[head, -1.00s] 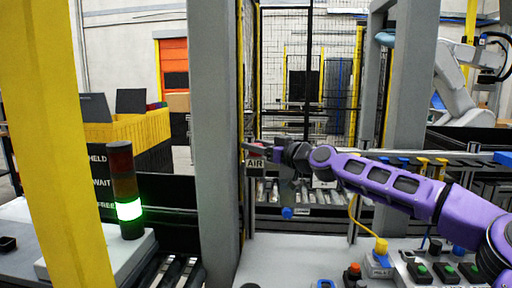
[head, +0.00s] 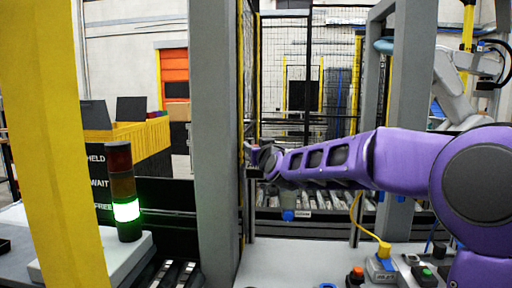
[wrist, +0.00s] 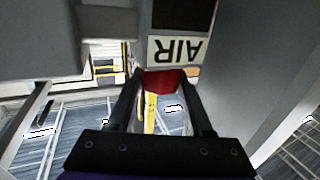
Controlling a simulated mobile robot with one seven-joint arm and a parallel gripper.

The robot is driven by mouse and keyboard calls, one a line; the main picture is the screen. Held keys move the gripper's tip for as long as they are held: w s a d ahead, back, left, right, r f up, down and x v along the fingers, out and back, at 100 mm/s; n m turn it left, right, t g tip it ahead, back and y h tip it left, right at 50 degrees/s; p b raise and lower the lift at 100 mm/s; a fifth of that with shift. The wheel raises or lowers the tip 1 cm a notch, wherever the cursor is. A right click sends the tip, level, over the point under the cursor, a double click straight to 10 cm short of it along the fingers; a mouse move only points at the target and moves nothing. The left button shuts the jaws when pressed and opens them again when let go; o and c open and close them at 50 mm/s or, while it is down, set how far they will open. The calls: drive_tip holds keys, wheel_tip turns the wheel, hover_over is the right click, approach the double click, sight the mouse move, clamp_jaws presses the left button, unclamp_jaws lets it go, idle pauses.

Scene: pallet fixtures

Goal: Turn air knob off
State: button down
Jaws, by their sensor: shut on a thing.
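The air knob (wrist: 162,81) is red and shows in the wrist view between my two black fingertips, below a white plate marked AIR (wrist: 178,50), which appears upside down. My gripper (wrist: 163,88) is shut on the red knob. In the head view my gripper (head: 254,158) is at the grey post, and my arm hides most of the knob and its label. How far the knob is turned cannot be told.
A grey post (head: 214,140) stands just left of my gripper, and a yellow post (head: 55,140) is farther left. A signal tower (head: 126,209) glows green at the bottom. A roller conveyor (head: 325,202) runs behind my arm. Buttons sit on the front right panel.

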drive_tip(key=shift+a+r+m+t+h+p, duration=0.1)
drive_tip(key=shift+m+t+h+p, duration=0.1)
drive_tip(key=shift+m+h+p, duration=0.5)
drive_tip(key=shift+a+r+m+t+h+p, duration=0.15)
drive_tip(key=shift+m+h+p, duration=0.25)
drive_tip(key=shift+h+p, duration=0.6)
drive_tip(key=shift+d+f+m+h+p, duration=0.15)
drive_tip(key=shift+m+h+p, duration=0.45)
drive_tip(key=shift+h+p, duration=0.3)
drive_tip(key=shift+d+f+m+h+p, duration=0.1)
drive_tip(key=shift+f+m+h+p, duration=0.15)
drive_tip(key=shift+m+h+p, duration=0.4)
drive_tip(key=shift+c, duration=1.5)
unclamp_jaws()
drive_tip(key=shift+r, duration=0.1)
drive_tip(key=s+b, duration=0.1)
drive_tip(key=s, duration=1.6)
drive_tip(key=shift+s+a, duration=0.2)
drive_tip(key=shift+a, duration=0.25)
drive_tip(key=shift+d, duration=0.1)
